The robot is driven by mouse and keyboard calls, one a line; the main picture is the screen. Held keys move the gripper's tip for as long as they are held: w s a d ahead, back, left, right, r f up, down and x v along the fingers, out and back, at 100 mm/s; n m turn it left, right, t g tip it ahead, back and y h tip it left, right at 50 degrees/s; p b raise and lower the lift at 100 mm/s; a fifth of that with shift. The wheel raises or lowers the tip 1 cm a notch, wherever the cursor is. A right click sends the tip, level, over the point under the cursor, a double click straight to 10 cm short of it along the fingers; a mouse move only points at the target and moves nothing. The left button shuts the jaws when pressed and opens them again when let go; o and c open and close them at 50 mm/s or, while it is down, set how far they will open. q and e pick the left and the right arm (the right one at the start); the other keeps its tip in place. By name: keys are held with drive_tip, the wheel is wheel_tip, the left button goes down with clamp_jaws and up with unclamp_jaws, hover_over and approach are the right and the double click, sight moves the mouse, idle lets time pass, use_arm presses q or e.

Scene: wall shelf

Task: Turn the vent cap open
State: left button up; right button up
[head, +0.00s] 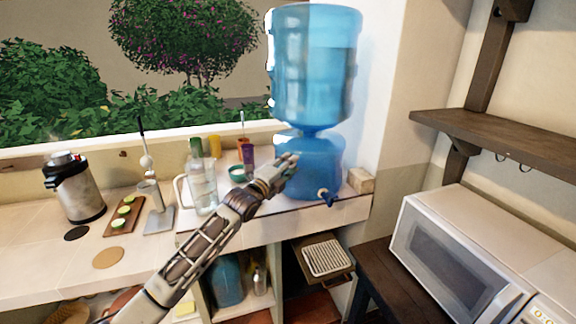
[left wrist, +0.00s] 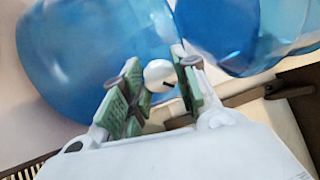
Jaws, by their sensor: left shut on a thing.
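The vent cap is a small white round knob with a dark mark (left wrist: 158,71), between my left gripper's fingers in the left wrist view. My left gripper (head: 287,166) reaches the blue water dispenser (head: 316,168) at its left front side in the head view. In the left wrist view my left gripper (left wrist: 155,85) has its green pads on either side of the knob and is shut on it. In the head view the knob is hidden by the gripper. A large blue bottle (head: 314,65) stands upright on the dispenser. My right gripper is in neither view.
A tap (head: 326,195) sticks out low at the dispenser's front. A clear jug (head: 203,184), a green bowl (head: 238,173) and cups stand left of it. A small box (head: 361,181) sits close on its right. A microwave (head: 455,262) is at the lower right.

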use_arm(q)
drive_tip(key=n+t+y+p, duration=0.1)
drive_tip(key=n+p, duration=0.1)
drive_tip(key=n, duration=0.5)
drive_tip(key=n+t+y+p, duration=0.1)
drive_tip(key=n, duration=0.7)
drive_tip(key=shift+s+d+f+p, duration=0.1)
drive_tip(key=shift+f+p, duration=0.05)
drive_tip(key=shift+p, duration=0.2)
drive_tip(key=o, duration=1)
drive_tip(key=shift+o, duration=0.2)
drive_tip(key=v, duration=1.2)
